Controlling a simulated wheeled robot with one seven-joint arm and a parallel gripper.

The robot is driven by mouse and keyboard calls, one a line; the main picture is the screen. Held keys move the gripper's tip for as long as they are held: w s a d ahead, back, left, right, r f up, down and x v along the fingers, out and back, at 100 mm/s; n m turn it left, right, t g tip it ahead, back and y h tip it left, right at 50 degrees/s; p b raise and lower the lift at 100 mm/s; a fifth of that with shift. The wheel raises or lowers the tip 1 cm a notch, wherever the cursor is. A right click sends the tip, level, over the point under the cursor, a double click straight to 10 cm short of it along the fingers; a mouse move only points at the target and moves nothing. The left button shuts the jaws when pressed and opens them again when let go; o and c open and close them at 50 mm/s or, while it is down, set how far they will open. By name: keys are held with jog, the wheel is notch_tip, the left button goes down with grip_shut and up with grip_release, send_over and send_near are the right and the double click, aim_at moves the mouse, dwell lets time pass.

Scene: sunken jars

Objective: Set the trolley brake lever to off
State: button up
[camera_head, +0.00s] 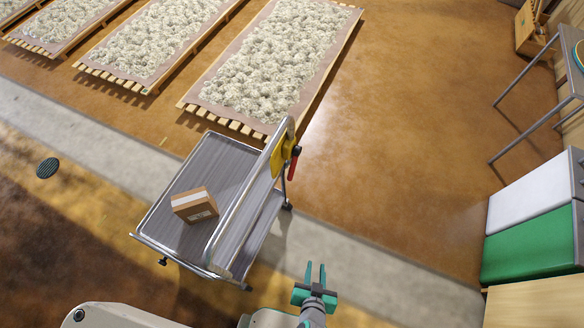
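The trolley (190,234) stands left of the middle, with grey ribbed shelves and a bent metal handle rail. A yellow plate (283,156) is fixed at the handle end. A red brake lever (294,164) sits at that plate, its free end slanting down. I cannot read any on or off marks at this size. My gripper (315,275) is at the bottom, below and apart from the trolley. Its two teal fingers are spread apart with nothing between them.
A cardboard box (195,206) lies on the trolley's top shelf. Pallets heaped with pale material (270,65) stand behind. White and green bins (530,245) and a metal table frame (525,100) are at the right. The brown floor (400,150) between is clear. A round drain (47,168) is at the left.

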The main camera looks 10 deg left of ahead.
jog(key=w+a+f+g+y, duration=0.2)
jog(key=w+f+y, duration=0.1)
jog(key=w+f, duration=0.4)
jog(key=n+y, duration=0.8)
jog(key=y, duration=0.5)
send_near(292, 169)
jog(key=x, duration=0.7)
jog(key=f+x, duration=0.1)
jog(key=x, duration=0.2)
jog(key=shift+w+a+f, duration=0.1)
jog(key=shift+w, duration=0.25)
grip_shut()
